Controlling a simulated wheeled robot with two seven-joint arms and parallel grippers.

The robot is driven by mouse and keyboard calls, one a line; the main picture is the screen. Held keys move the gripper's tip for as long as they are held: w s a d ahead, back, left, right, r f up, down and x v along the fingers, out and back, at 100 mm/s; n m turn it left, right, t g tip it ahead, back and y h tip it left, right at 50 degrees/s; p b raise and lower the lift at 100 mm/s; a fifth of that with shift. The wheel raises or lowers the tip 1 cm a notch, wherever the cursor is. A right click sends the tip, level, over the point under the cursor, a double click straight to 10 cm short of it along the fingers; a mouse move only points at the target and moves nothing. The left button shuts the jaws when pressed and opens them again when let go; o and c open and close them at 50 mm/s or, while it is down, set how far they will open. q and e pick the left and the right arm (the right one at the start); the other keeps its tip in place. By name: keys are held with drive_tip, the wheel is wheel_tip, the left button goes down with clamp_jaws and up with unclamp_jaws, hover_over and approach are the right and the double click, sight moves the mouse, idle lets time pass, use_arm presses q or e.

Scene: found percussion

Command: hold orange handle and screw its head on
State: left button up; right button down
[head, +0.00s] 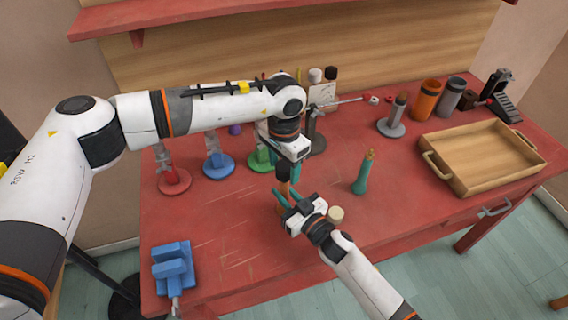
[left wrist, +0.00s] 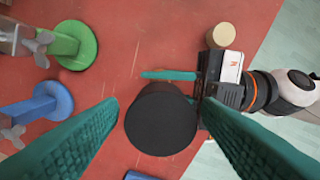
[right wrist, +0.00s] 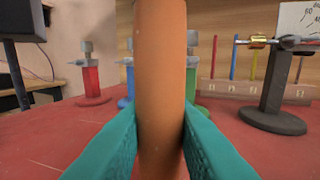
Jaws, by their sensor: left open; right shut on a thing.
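The orange handle (right wrist: 160,60) stands upright between the teal fingers of my right gripper (right wrist: 160,112), which is shut on it. In the head view the handle (head: 284,189) shows just below a black head (head: 283,172). In the left wrist view the black head (left wrist: 161,118) is a round disc seen from above, between the spread fingers of my left gripper (left wrist: 160,102). My left gripper is open, points down over the head, and shows a gap at the fingers. How firmly the head sits on the handle is hidden.
A teal handle (head: 361,175) stands right of the grippers, and a cream cylinder (head: 336,214) is close beside my right gripper. Red (head: 174,181), blue (head: 218,165) and green stands are behind left.

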use_arm(q)
drive_tip(key=shift+r, duration=2.25)
drive_tip(key=shift+c, duration=0.5)
